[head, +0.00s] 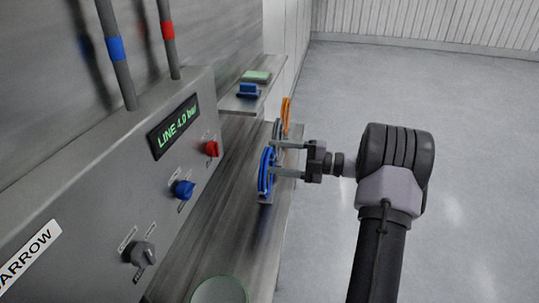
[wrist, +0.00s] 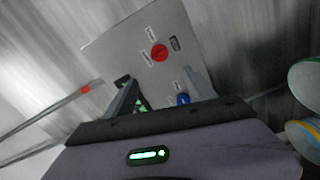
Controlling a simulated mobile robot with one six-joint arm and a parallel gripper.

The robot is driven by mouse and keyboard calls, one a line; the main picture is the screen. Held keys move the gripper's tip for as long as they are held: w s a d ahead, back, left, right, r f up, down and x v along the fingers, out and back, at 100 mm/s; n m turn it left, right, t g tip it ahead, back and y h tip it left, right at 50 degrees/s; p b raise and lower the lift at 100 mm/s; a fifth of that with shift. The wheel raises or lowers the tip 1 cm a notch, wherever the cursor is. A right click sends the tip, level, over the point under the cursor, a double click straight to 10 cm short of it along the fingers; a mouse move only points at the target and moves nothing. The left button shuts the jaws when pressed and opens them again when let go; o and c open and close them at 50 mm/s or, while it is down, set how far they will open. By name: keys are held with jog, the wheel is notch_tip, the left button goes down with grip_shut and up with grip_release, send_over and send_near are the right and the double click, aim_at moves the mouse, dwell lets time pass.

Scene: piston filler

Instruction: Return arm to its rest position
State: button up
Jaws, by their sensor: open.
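My gripper (head: 276,159) is at the right of the head view, its two fingers apart and pointing left. The arm reaches up from the bottom right, over the floor. The fingertips overlap an upright blue round piece (head: 265,170) on the bench in the picture; I cannot tell whether they touch it. In the wrist view the gripper (wrist: 158,82) is open, and I see nothing held between its fingers. Beyond it lies the grey control panel (wrist: 120,45), with a red knob (wrist: 159,53) and a blue knob (wrist: 183,99).
The panel's display (head: 173,125) reads LINE 4.0 bar. Orange (head: 286,115) and grey pieces stand behind the blue one. A small shelf (head: 235,103) holds a blue block (head: 248,90). The floor (head: 470,130) to the right is clear.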

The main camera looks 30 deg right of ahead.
jog(key=w+a+r+m+t+h+b, duration=0.15)
jog(key=w+r+m+t+h, duration=0.35)
jog(key=w+r+m+h, duration=0.6)
jog(key=s+a+r+m+g+h, duration=0.1)
jog(key=s+a+r+m+h, duration=0.35)
jog(key=r+m, duration=0.25)
jog(key=s+a+f+m+g+y, duration=0.1)
jog(key=s+a+f+m+g, duration=0.2)
jog(key=s+a+f, duration=0.3)
jog(key=s+a+f+m+g+y+b, duration=0.1)
jog(key=s+a+f+m+g, duration=0.3)
jog(key=s+a, duration=0.5)
jog(key=s+a+f+m+g+y, duration=0.2)
jog(key=s+a+f, duration=0.6)
jog(key=s, duration=0.9)
jog(key=shift+s+m+g+y+b, duration=0.4)
jog(key=shift+m+g, duration=0.4)
jog(key=shift+g, duration=0.2)
